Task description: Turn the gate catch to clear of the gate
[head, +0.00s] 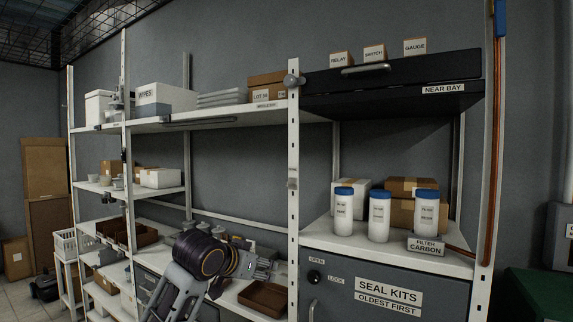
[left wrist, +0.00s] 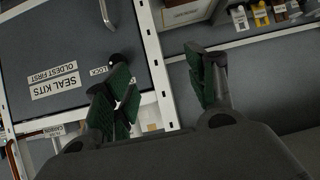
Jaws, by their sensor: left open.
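The rounded grey catch (head: 293,80) sits on the front shelf post beside the left end of the dark NEAR BAY gate (head: 400,82); I cannot tell its exact turn. The gate has a pale bar handle (head: 366,68). A black knob (head: 315,277) marked OPEN and LOCK is on the SEAL KITS door below. My left gripper (head: 272,268) is open and empty, well below the catch and left of that door. In the left wrist view, the open fingers (left wrist: 160,75) are spread, one overlapping the door's edge near the knob. My right gripper is not in view.
The SEAL KITS door (head: 390,288) has a bar handle. White jars with blue lids (head: 380,215) and a FILTER CARBON sign (head: 426,246) stand above it. The front post (head: 293,150) divides the bays. A brown tray (head: 265,298) lies on the shelf behind my gripper.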

